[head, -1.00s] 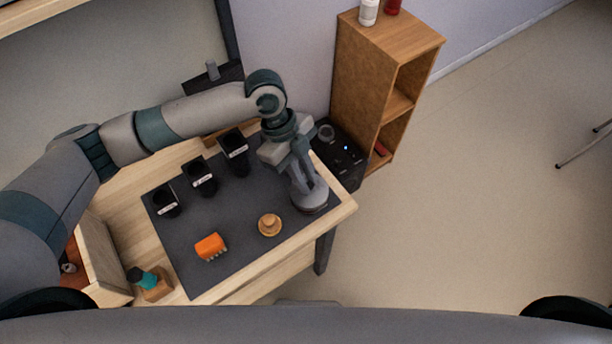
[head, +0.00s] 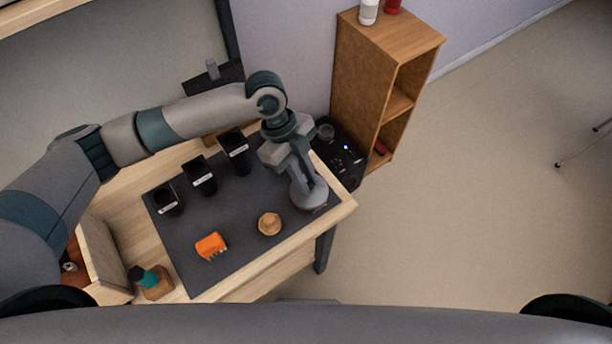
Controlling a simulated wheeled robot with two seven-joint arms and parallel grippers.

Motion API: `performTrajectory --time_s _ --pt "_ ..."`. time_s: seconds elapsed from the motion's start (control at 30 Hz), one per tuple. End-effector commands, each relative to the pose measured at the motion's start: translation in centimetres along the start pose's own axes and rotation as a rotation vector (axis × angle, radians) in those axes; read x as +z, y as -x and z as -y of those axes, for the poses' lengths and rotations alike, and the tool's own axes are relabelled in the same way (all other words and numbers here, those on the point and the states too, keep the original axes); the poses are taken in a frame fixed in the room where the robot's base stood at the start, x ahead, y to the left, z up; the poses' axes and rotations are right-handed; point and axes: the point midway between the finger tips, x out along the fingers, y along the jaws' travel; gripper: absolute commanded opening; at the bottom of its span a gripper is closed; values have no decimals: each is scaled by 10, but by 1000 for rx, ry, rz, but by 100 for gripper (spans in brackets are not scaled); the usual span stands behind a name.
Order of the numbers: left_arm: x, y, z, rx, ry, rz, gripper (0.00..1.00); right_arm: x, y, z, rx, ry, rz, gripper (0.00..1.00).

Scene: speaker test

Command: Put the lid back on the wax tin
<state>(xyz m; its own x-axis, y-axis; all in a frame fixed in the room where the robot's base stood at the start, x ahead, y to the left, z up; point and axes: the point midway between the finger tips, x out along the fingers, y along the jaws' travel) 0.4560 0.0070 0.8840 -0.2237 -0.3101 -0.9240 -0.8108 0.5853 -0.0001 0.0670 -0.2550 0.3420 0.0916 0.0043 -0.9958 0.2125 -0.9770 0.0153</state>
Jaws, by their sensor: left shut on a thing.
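My left gripper (head: 303,178) is shut on a grey round lid (head: 309,197) at the right end of the dark mat. The lid is level or nearly so. A thin dark reddish-brown edge shows under its near side, which seems to be the wax tin (head: 313,209). The lid and gripper hide most of the tin. I cannot tell whether the lid touches the tin or hovers just above it. My right gripper is not in view.
On the mat (head: 235,268) are a tan round knobbed piece (head: 270,223), an orange brush (head: 211,246) and black labelled cups (head: 200,177). A teal-and-black tool (head: 143,277) stands at the front left. A black box (head: 347,158) and wooden shelf (head: 362,90) stand beyond the table.

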Motion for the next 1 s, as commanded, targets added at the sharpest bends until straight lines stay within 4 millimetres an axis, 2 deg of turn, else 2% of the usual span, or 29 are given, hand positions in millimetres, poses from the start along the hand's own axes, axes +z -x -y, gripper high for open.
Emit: performTrajectory --time_s 1.0 --pt "0 -1 0 0 1 0 0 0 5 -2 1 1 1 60"
